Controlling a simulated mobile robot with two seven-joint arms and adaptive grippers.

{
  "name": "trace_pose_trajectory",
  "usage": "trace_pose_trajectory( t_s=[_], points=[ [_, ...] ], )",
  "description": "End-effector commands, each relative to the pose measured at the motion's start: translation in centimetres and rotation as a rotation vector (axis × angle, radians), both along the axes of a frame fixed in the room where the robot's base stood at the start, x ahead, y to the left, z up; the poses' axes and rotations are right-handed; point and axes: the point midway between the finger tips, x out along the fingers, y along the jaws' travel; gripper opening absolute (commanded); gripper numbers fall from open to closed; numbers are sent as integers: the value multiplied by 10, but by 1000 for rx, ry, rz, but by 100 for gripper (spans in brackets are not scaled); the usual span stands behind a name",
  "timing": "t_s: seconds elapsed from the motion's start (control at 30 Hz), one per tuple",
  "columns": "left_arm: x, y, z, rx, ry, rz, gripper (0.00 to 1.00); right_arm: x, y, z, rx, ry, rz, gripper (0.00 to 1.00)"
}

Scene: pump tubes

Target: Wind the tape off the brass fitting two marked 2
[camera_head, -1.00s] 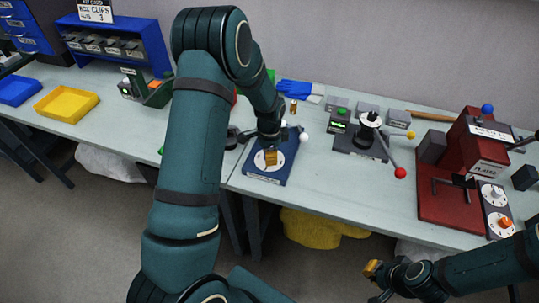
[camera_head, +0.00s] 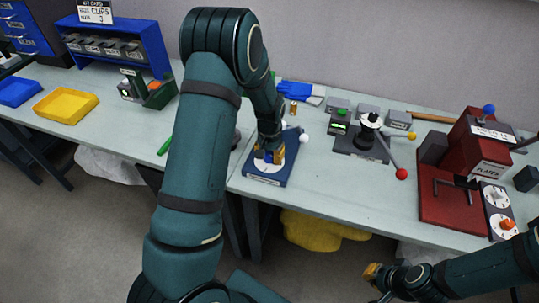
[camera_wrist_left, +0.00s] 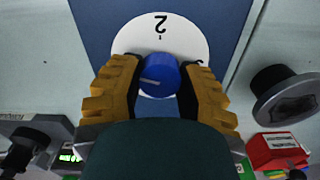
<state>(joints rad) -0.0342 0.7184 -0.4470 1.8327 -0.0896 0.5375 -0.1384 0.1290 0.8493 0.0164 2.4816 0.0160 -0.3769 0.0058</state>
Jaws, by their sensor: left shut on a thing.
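My left gripper (camera_head: 269,155) is shut on a blue knob (camera_wrist_left: 160,75) in the middle of a white round dial (camera_wrist_left: 180,37). An upside-down 2 shows on the dial in the left wrist view, and another mark is partly hidden by a finger. The dial sits on a dark blue base (camera_head: 262,179) near the table's front edge. A small brass-coloured piece (camera_head: 293,107) stands behind the base; its marking and any tape are too small to make out. My right gripper (camera_head: 372,275) hangs at the lower right, apart from the table; its opening is unclear.
A black device with a red-tipped lever (camera_head: 401,174) stands right of the blue base. A dark red machine (camera_head: 465,195) is further right. A yellow tray (camera_head: 66,106) and a blue tray (camera_head: 18,92) lie at the left. The table front between base and red machine is mostly clear.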

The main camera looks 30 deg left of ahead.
Motion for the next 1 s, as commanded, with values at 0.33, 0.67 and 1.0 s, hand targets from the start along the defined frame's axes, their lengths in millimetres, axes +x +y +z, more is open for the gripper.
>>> trace_pose_trajectory(
  t_s=[0.33, 0.67, 1.0],
  points=[
    [0, 0, 0, 0, 0, 329, 0, 0, 0, 6, 1, 0, 0, 0],
    [0, 0, 1, 1, 1, 643, 0, 0, -1, 15, 3, -1, 0, 0],
    [0, 0, 1, 1, 0, 966, 0, 0, -1, 28, 5, -1, 1, 0]
  ],
)
